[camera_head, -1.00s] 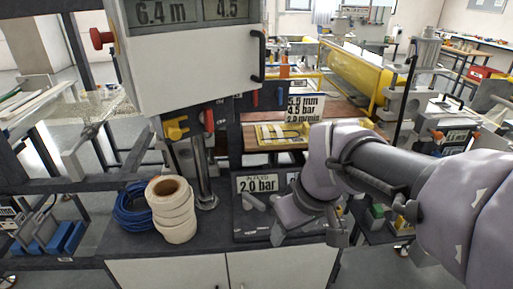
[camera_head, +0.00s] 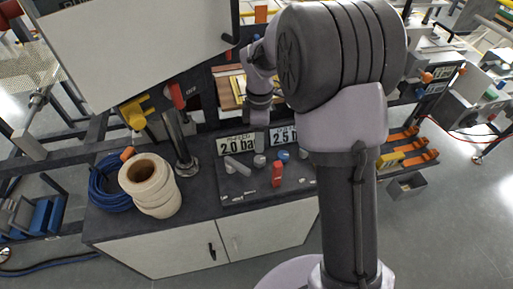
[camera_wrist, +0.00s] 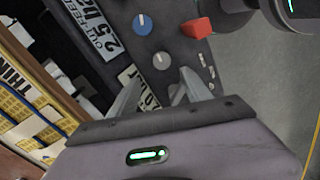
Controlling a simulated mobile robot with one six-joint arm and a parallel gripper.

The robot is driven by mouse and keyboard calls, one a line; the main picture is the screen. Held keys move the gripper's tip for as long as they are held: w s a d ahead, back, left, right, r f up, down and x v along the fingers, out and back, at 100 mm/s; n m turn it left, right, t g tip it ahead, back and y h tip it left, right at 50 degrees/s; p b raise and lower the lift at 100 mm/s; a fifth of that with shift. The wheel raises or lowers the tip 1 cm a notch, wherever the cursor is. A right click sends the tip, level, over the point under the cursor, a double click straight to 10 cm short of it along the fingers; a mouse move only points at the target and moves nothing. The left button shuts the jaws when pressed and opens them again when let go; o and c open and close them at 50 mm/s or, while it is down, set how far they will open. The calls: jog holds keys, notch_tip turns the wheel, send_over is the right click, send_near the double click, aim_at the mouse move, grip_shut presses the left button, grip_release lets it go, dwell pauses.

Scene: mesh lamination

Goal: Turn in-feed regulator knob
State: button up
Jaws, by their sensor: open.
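The control panel (camera_head: 215,190) carries a left display (camera_head: 236,145) reading 2.0 bar and a right one (camera_head: 284,136) reading 2.5. A round grey knob (camera_head: 260,160) sits just below and between them, a blue knob (camera_head: 284,155) to its right. In the wrist view the grey knob (camera_wrist: 161,61) lies just beyond the fingertips, with the blue knob (camera_wrist: 142,24) farther off. The nearby display (camera_wrist: 90,25) reads OUT-FEED there. My gripper (camera_wrist: 160,80) is open and empty, fingers apart, pointing at the grey knob. A finger partly covers the other display.
A white box (camera_head: 140,50) overhangs the upper left.

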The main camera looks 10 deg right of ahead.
aim_at(259, 159)
jog(key=f+b, duration=0.1)
jog(key=f, duration=0.2)
jog(key=f+b, duration=0.1)
jog(key=f, duration=0.3)
jog(key=f+b, duration=0.1)
jog(key=f, duration=0.2)
jog(key=shift+s+f, duration=0.15)
jog(key=shift+s, duration=0.1)
jog(key=shift+c, duration=0.3)
grip_shut()
